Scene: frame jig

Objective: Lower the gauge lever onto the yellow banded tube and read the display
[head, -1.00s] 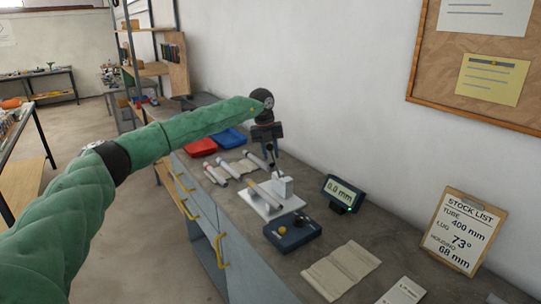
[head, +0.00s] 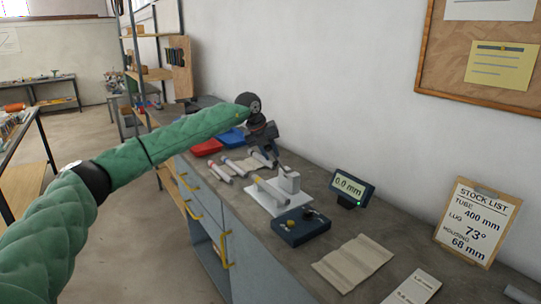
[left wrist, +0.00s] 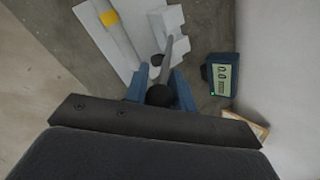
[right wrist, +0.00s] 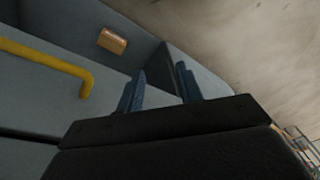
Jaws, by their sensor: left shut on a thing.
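The white gauge stand (head: 289,183) is on the bench, with the yellow banded tube (head: 270,191) lying on its base. In the left wrist view the tube's yellow band (left wrist: 109,18) shows at the top, left of the lever rod (left wrist: 170,48). My left gripper (head: 274,160) is above the stand, its blue fingers (left wrist: 158,84) shut on the lever's black knob (left wrist: 158,96). I cannot tell whether the lever touches the tube. The display (head: 352,187) reads 0.0 mm and has a green light. My right gripper (right wrist: 160,86) is open and empty beside the bench front.
Loose tubes (head: 219,172), a red tray (head: 207,147) and a blue tray (head: 231,137) lie farther back. A folded cloth (head: 352,262) and a stock list board (head: 474,222) are at right. A yellow handle (right wrist: 50,62) is near my right gripper.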

